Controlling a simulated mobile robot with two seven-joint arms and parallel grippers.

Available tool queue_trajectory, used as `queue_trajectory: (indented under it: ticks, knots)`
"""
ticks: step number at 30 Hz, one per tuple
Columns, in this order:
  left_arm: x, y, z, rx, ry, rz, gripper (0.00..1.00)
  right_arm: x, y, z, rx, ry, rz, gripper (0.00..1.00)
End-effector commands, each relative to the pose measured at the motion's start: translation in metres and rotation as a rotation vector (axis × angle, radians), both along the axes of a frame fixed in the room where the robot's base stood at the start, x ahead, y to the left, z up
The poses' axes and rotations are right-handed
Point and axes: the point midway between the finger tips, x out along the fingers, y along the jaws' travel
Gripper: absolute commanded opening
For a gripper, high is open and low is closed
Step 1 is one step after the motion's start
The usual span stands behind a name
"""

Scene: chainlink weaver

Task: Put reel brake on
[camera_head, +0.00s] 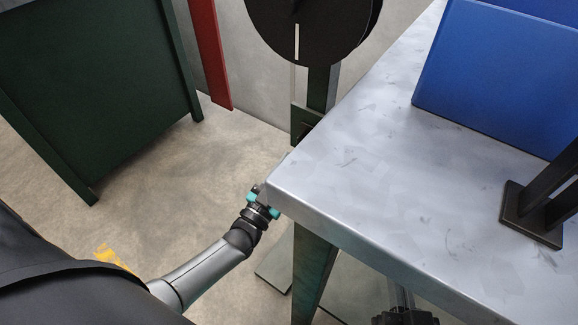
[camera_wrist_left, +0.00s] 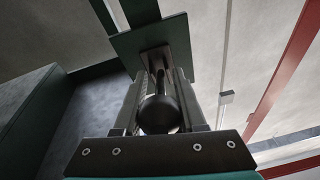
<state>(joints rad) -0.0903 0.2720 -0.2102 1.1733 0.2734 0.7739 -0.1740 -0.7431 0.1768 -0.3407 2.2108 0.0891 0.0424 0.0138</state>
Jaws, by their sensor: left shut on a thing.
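The reel (camera_head: 312,35) is a large black disc at the top of the head view, on a dark green stand (camera_head: 322,88) beyond the table corner. My left gripper (camera_head: 258,190) is low beside that corner in the head view. In the left wrist view its two fingers (camera_wrist_left: 160,100) are shut on the brake lever, with its round black knob (camera_wrist_left: 160,114) between them. The lever's stem runs away from the knob to a green plate (camera_wrist_left: 152,42). In the head view the lever cannot be made out. A dark mechanical part shows at the bottom edge; I cannot tell whether it is my right gripper.
The grey metal table (camera_head: 400,190) fills the right, its corner close to my left gripper. A blue bin (camera_head: 490,75) and a black stand (camera_head: 535,215) are on it. A dark green cabinet (camera_head: 95,90) and a red post (camera_head: 210,55) stand left. Open floor (camera_head: 190,180) lies between.

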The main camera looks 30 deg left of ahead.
Motion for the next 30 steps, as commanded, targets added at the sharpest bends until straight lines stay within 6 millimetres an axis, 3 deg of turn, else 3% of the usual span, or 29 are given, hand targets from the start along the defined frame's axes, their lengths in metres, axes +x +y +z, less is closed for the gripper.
queue_trajectory:
  ticks: [30]
  knots:
    - [0.01, 0.004, -0.01, -0.027, -0.215, 0.008, 0.0, -0.001, 0.001, 0.001, 0.009, -0.014, -0.002, 0.0]
